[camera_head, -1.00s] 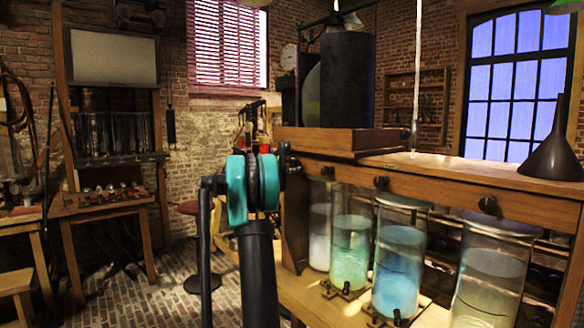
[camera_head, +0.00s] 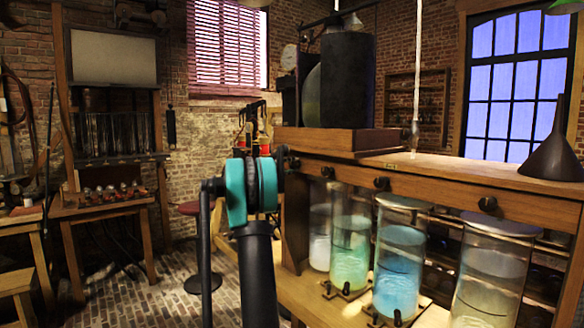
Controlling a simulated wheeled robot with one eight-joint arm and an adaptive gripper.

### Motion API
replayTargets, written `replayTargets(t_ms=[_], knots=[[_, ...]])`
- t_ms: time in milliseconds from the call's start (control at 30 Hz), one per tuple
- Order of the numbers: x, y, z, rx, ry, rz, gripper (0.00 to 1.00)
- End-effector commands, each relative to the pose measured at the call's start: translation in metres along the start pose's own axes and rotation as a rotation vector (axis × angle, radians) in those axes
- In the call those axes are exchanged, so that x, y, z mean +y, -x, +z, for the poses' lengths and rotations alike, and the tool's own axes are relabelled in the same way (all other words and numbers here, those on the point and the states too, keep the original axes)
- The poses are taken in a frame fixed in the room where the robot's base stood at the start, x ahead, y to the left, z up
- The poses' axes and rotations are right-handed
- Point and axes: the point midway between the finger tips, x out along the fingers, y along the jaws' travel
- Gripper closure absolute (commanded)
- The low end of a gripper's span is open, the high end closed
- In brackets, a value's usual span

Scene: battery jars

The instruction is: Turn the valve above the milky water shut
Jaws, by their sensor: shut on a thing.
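The milky water is whitish liquid in the leftmost glass jar (camera_head: 319,245), under the wooden beam and partly covered by the beam's end post and the neighbouring jar. My gripper (camera_head: 285,158) is a small dark shape just right of my teal arm joint, at the beam's left end. It is shut on the valve (camera_head: 294,164) above that jar. The valve is mostly hidden, so its angle cannot be told. Farther right, dark valve knobs (camera_head: 328,172), (camera_head: 381,183) and (camera_head: 488,204) stick out of the beam above the other jars.
A green jar (camera_head: 350,255), a blue jar (camera_head: 399,265) and a murky pale jar (camera_head: 489,280) stand to the right on a wooden shelf. A black tank (camera_head: 347,80) and a funnel (camera_head: 553,150) stand on top. The brick floor (camera_head: 170,290) at left is open.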

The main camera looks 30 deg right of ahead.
Motion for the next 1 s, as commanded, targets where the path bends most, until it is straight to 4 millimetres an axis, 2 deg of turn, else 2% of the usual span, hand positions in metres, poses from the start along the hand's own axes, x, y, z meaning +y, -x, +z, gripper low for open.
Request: replayTargets(t_ms=[300,767,800,933,1000], knots=[[-0.0011,0.0006,0.0005,-0.008,-0.091,-0.002,0.98],[-0.0013,0.0005,0.0006,-0.009,-0.101,-0.002,0.98],[-0.0013,0.0005,0.0006,-0.009,-0.101,-0.002,0.65],[-0.0009,0.0004,0.0004,-0.009,-0.1,-0.001,0.49],[-0.0007,0.0003,0.0004,-0.008,-0.1,-0.001,0.47]])
